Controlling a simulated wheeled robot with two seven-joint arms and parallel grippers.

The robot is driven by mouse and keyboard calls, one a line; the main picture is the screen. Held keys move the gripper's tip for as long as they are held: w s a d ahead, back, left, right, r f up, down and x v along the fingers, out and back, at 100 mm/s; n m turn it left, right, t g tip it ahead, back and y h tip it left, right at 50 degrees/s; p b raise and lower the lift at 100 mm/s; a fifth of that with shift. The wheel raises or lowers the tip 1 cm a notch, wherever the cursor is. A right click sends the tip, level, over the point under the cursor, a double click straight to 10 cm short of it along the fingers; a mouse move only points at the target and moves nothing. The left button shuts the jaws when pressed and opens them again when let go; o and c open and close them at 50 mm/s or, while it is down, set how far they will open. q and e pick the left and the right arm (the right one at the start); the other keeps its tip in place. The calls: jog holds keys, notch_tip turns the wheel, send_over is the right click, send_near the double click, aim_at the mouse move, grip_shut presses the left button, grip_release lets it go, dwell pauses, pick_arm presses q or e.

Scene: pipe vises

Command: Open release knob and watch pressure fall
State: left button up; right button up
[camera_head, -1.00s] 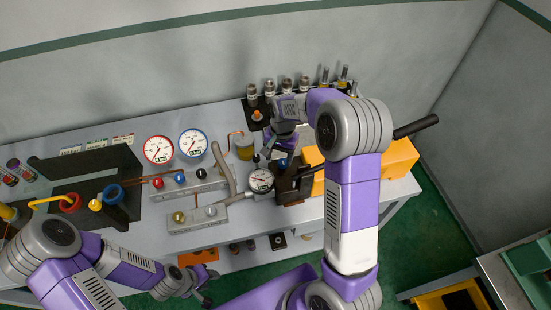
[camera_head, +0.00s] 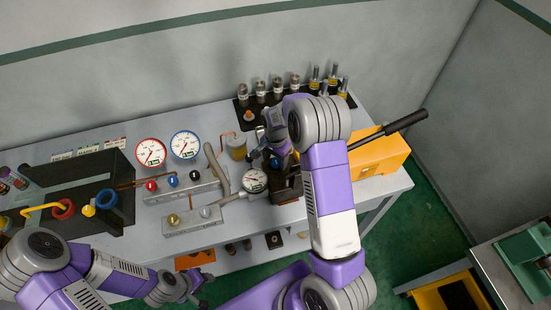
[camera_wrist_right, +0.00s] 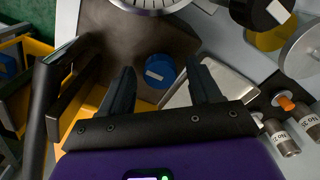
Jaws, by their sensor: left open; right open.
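The blue release knob (camera_wrist_right: 159,71) sits on a dark block, between my right gripper's two spread fingers in the right wrist view. The fingers show no contact with it. In the head view the knob (camera_head: 276,162) is partly hidden by my right gripper (camera_head: 266,157), which is open and points down at the block. The small white pressure gauge (camera_head: 254,180) stands just left of the block; its reading is too small to tell. Only its lower rim (camera_wrist_right: 150,6) shows in the wrist view. My left gripper (camera_head: 202,291) is open and empty below the bench's front edge.
An orange pump body (camera_head: 380,157) with a long black lever (camera_head: 393,128) stands right of the block. A rack of several fittings (camera_head: 262,92) is behind. Two larger gauges (camera_head: 151,152) and a valve manifold (camera_head: 187,182) are on the left. A pipe runs beside the small gauge.

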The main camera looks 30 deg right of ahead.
jog(key=shift+c, duration=0.3)
jog(key=c, duration=1)
jog(key=shift+n, duration=0.3)
jog(key=n+b, duration=0.1)
jog(key=n, duration=0.1)
jog(key=shift+n, duration=0.3)
jog(key=n+b, duration=0.1)
jog(key=n, duration=0.3)
jog(key=shift+n, duration=0.3)
jog(key=n, duration=0.3)
jog(key=shift+n+b, duration=0.3)
jog(key=shift+b, duration=0.1)
jog(key=n, duration=0.4)
jog(key=shift+r+n, duration=0.1)
jog(key=shift+n, duration=0.2)
